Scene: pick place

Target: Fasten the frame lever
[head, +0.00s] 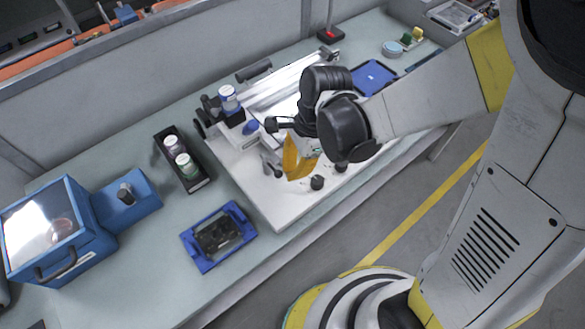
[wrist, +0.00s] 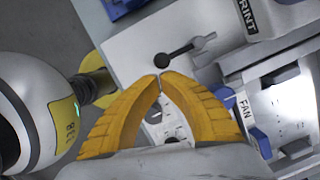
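A white machine with a flat plate (head: 265,205) lies on the bench in the head view. In the wrist view a lever (wrist: 182,53) with a round black knob and a metal pivot end lies over the white plate; I take it to be the frame lever, but no label confirms this. My gripper (wrist: 161,77) has yellow fingers whose tips meet just below the knob in the picture, with nothing visible between them. Contact with the knob cannot be told. In the head view the fingers (head: 299,164) are above the plate, and my wrist hides part of the machine.
Black knobs (head: 317,182) stand near the plate's front edge. A blue tray (head: 220,236), a black bottle holder (head: 183,162) and a blue box (head: 48,232) lie left. A blue part (wrist: 262,143) and a FAN label are right of the fingers in the wrist view.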

